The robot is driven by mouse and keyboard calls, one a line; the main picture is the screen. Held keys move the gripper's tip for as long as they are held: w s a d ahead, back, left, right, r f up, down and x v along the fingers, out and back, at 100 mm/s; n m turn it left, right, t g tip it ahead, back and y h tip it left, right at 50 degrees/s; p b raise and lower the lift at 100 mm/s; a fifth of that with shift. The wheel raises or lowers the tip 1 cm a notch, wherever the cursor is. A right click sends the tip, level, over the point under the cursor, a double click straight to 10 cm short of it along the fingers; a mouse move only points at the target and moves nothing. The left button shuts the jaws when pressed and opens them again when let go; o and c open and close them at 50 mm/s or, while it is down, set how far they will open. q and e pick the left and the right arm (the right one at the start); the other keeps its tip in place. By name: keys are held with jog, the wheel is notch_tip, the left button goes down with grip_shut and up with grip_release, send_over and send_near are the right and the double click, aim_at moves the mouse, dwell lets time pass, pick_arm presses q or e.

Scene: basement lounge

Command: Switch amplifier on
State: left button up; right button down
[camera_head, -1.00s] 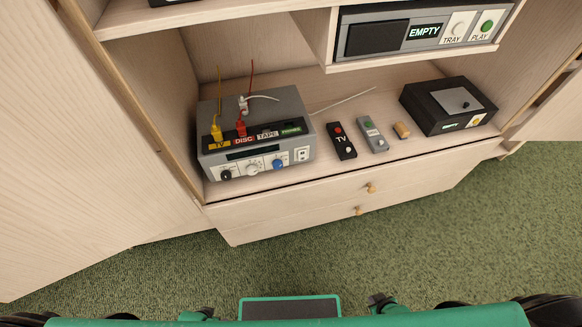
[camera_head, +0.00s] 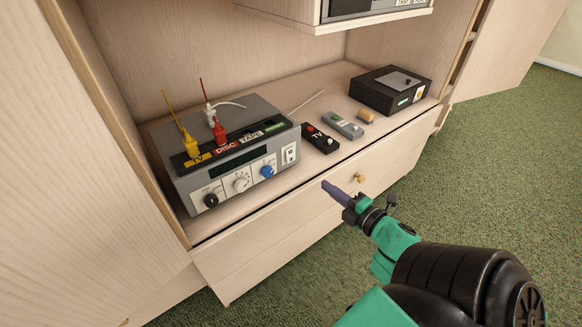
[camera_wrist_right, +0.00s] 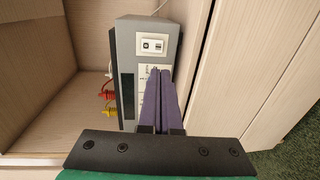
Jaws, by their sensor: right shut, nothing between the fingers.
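The amplifier (camera_head: 222,150) is a grey box on the cabinet shelf, with a dark display, a black knob, a white knob and a blue knob (camera_head: 267,171) on its front. A white rocker switch (camera_head: 291,153) sits at the right end of that front; it also shows in the right wrist view (camera_wrist_right: 148,46). The display is dark. My right gripper (camera_head: 326,186) is shut and empty, in front of the shelf and to the right of the amplifier, apart from it in the head view. In the wrist view its purple fingers (camera_wrist_right: 160,72) hide part of the front. My left gripper is not in view.
Yellow (camera_head: 190,146) and red (camera_head: 220,133) plugs stand up from the amplifier's top. A black TV remote (camera_head: 320,138), a grey remote (camera_head: 343,125) and a black box (camera_head: 390,90) lie to its right. Drawers with a wooden knob (camera_head: 359,179) are below. An open door (camera_head: 70,170) stands left.

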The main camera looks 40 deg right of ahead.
aim_at(292, 161)
jog(key=w, duration=0.4)
jog(key=w+f+b, duration=0.1)
jog(key=w, duration=0.4)
jog(key=w+f+b, duration=0.1)
jog(key=w, duration=0.3)
jog(key=shift+w+d, duration=0.15)
jog(key=shift+w, duration=0.25)
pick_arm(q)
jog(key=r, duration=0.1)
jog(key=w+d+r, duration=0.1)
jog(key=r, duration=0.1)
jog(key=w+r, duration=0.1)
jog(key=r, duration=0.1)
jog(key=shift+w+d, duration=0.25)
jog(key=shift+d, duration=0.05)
pick_arm(e)
jog(key=shift+r, duration=0.1)
jog(key=shift+b, duration=0.45)
jog(key=shift+w+b, duration=0.15)
jog(key=shift+b, duration=0.2)
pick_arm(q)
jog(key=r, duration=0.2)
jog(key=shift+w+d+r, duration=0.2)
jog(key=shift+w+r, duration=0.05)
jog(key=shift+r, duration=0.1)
